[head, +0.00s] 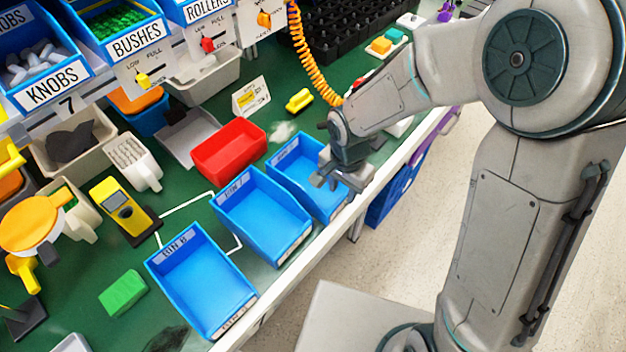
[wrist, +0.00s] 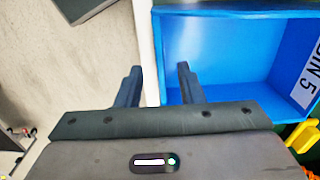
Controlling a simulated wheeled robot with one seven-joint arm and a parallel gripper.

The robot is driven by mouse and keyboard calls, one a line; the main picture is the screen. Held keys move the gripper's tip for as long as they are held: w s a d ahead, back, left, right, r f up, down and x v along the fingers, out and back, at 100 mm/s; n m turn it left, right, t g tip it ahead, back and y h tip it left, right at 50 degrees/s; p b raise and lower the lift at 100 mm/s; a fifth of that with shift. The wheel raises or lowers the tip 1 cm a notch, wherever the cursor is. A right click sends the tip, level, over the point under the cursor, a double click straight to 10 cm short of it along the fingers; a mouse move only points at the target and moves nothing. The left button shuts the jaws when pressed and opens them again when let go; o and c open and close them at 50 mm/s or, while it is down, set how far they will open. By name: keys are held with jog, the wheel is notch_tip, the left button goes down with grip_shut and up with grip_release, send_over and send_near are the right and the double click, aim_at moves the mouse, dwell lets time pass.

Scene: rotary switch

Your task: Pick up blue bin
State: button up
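Three empty blue bins stand in a row along the near edge of the green bench: a front bin (head: 198,283), a middle bin (head: 258,213) and a far bin (head: 292,173). My gripper (head: 330,182) is over the bench-edge end of the far bin and hides part of it. In the wrist view my gripper (wrist: 158,72) is open and empty. One finger shows over the inside of a blue bin (wrist: 225,50) labelled BIN 5, the other outside it over the floor. The bin's end wall lies between the fingers. Whether they reach below its rim is unclear.
A red bin (head: 228,150) stands behind the blue bins. An orange coiled hose (head: 305,50) hangs near my forearm. A green block (head: 123,293) lies at left. The white bench edge (wrist: 146,45) runs beside the bin, with open floor (head: 380,250) beyond.

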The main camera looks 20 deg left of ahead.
aim_at(341, 199)
jog(key=shift+f, duration=2.7)
grip_shut()
